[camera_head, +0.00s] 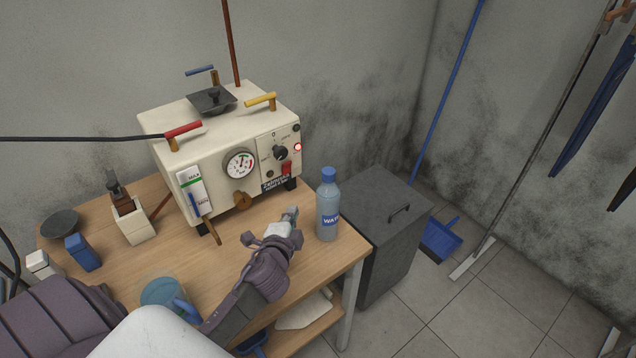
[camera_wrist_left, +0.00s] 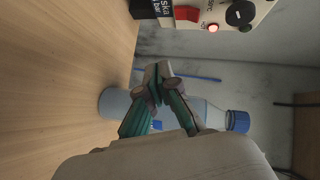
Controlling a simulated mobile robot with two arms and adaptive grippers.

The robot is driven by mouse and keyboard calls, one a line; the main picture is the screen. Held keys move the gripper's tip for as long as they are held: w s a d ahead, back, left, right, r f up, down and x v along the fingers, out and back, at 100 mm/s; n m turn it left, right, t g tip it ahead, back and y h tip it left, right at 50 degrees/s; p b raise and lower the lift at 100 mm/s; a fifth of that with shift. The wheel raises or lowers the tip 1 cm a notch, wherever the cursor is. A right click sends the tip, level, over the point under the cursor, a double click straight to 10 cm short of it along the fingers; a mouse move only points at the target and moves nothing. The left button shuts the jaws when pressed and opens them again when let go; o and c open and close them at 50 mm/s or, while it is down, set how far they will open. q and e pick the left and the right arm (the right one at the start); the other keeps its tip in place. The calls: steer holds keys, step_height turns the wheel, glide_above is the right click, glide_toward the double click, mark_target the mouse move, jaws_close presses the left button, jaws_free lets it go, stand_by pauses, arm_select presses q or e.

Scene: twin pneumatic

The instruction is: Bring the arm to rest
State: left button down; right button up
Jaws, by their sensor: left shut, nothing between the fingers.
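My left arm reaches in from the lower left in the head view. Its gripper (camera_head: 290,213) is shut and empty above the right part of the wooden table (camera_head: 225,262). In the left wrist view the fingers (camera_wrist_left: 157,75) meet at their tips, in front of a water bottle (camera_wrist_left: 208,113). The bottle (camera_head: 328,208) stands upright near the table's right edge, just right of the gripper. I cannot tell whether they touch. My right gripper is not in view.
A cream machine (camera_head: 215,150) with a gauge, coloured levers and a lit red lamp stands at the table's back. A blue mug (camera_head: 165,293), a blue box (camera_head: 83,252) and a small dark-topped device (camera_head: 130,218) stand left. A grey bin (camera_head: 385,235) stands beside the table.

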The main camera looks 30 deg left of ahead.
arm_select(q)
steer(key=s+d+f+n+g, duration=0.1)
steer(key=s+n, duration=0.1)
steer(key=s, duration=0.1)
steer(key=s+d+f+n+g+h, duration=0.1)
steer(key=s+d+n+g, duration=0.1)
steer(key=s, duration=0.2)
steer(key=s+d+f+n+g, duration=0.1)
steer(key=s+f+n+g, duration=0.1)
steer(key=s, duration=0.1)
steer(key=shift+s+d, duration=0.2)
steer(key=shift+d, duration=0.05)
steer(key=s+d+n+g+h, duration=0.25)
steer(key=s+d, duration=0.25)
steer(key=s, duration=0.3)
steer(key=s+d+n+g+h, duration=0.1)
steer(key=s+d+g+h, duration=0.15)
steer(key=s+d, duration=0.35)
step_height(320, 180, down, 28)
steer(key=s+a+g, duration=0.2)
steer(key=s, duration=0.1)
steer(key=s+a+f+g, duration=0.1)
steer(key=s+a+f, duration=0.1)
steer(key=s+f, duration=1.2)
steer(key=shift+s+a+f+m+y, duration=0.25)
steer(key=shift+s+f+m, duration=0.2)
steer(key=shift+s, duration=0.35)
